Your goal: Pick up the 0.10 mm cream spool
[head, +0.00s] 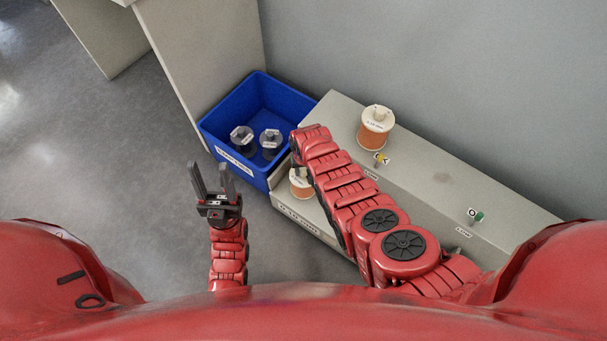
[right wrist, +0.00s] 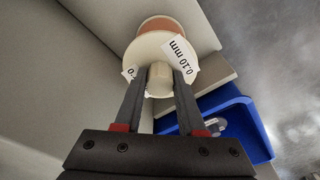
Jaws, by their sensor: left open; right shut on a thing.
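The cream spool with the 0.10 mm label (right wrist: 152,48) has a cream flange, a central knob and copper-coloured winding. In the right wrist view my right gripper (right wrist: 160,80) is shut on its knob, one finger on each side. In the head view this spool (head: 298,186) shows beside my right arm at the lower step, partly hidden by the arm. The right gripper's fingers are hidden there. I cannot tell whether the spool touches the step. My left gripper (head: 209,178) is open and empty, over the floor left of the step.
Another cream spool (head: 376,128) with copper winding stands on the grey upper ledge (head: 425,165). A blue bin (head: 217,150) holds two dark spools with grey tops. A yellow tag (head: 380,159) and a green knob (head: 478,216) are on the ledge. Walls stand behind.

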